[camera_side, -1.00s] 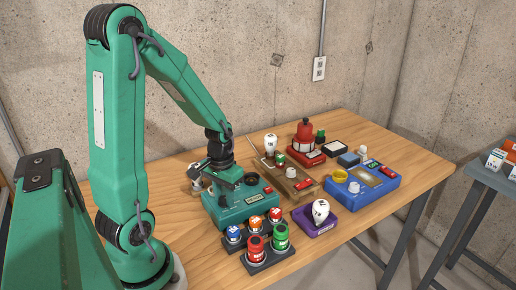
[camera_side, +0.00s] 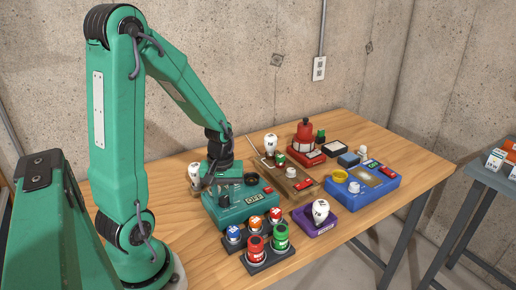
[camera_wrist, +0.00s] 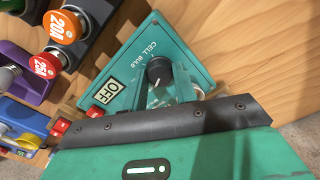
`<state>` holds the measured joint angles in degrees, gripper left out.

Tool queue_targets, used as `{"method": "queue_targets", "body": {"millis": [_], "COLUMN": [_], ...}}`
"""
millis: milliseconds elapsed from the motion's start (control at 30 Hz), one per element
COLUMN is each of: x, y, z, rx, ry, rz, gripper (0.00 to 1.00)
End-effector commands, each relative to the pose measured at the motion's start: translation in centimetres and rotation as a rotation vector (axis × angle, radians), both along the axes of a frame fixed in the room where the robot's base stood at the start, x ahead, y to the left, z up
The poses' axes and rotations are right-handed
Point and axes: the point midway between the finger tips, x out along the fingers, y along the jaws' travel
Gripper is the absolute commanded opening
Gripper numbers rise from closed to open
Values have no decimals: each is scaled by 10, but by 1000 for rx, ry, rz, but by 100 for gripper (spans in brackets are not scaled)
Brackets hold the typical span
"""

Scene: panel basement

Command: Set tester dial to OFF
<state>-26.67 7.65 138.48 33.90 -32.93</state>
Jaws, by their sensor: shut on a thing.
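The teal tester (camera_side: 235,217) sits on the wooden table, in front of my arm. The black dial (camera_wrist: 158,69) with a pale pointer mark is on the tester's top face, near the printed words CELL BULB. My gripper (camera_side: 221,188) is down over the tester's left part, and its jaws (camera_wrist: 167,86) are closed around the dial. In the side view the gripper hides the dial.
Orange, blue, red and green capped pieces (camera_side: 256,245) stand in a dark holder just in front of the tester. A purple base with a bulb (camera_side: 320,212) is to the right. A brown board (camera_side: 300,190) and a blue device (camera_side: 375,190) lie beyond.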

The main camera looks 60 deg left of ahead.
Motion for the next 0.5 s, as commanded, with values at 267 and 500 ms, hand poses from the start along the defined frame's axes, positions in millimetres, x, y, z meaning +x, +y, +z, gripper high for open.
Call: {"method": "queue_targets", "body": {"millis": [267,500], "x": [0,0], "y": [0,0], "z": [1,0], "rx": [1,1], "ry": [-1,-1], "rz": [3,2], "gripper": [6,50]}}
